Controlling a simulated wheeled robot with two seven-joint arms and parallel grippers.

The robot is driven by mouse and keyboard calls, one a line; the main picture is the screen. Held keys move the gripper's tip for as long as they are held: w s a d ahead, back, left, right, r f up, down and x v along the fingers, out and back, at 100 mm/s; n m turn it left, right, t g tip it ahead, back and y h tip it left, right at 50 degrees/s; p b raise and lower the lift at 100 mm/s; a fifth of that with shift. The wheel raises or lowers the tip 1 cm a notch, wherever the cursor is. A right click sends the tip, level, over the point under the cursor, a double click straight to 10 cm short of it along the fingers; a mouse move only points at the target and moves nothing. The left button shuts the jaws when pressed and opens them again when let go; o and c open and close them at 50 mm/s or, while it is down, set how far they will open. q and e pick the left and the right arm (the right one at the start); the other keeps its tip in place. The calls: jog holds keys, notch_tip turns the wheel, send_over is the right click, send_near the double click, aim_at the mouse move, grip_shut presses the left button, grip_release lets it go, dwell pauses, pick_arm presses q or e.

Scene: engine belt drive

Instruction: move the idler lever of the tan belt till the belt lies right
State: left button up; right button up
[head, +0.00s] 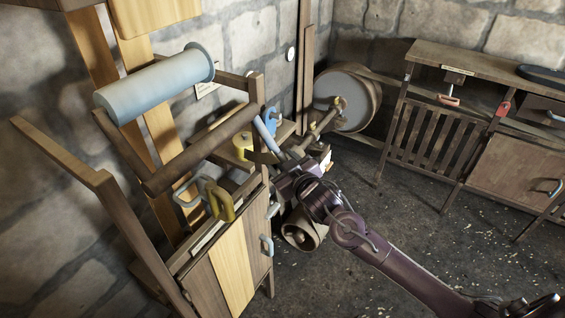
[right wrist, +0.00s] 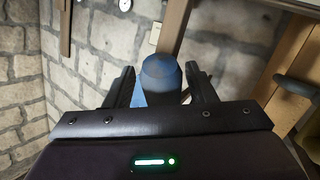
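My right gripper (head: 277,155) is at the machinery in the middle of the head view, its arm coming in from the lower right. A blue lever handle (head: 265,130) stands at its fingers. In the right wrist view the blue, round-ended handle (right wrist: 160,82) lies between the two fingers, with a narrow gap showing at its left side. The gripper looks open around it. I cannot tell whether this handle belongs to the tan belt's idler. The tan belt cannot be made out for sure. My left gripper is not in view.
A pale blue roller (head: 155,85) sits on the wooden frame at left, above a yellow handle (head: 221,203). A large grey-faced drum (head: 345,98) stands behind the gripper. A wooden bench (head: 465,62) is at right.

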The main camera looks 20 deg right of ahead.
jog(key=shift+s, duration=0.1)
jog(key=b+v, duration=0.2)
jog(key=v, duration=0.5)
jog(key=shift+s, duration=0.35)
jog(key=shift+d, duration=0.1)
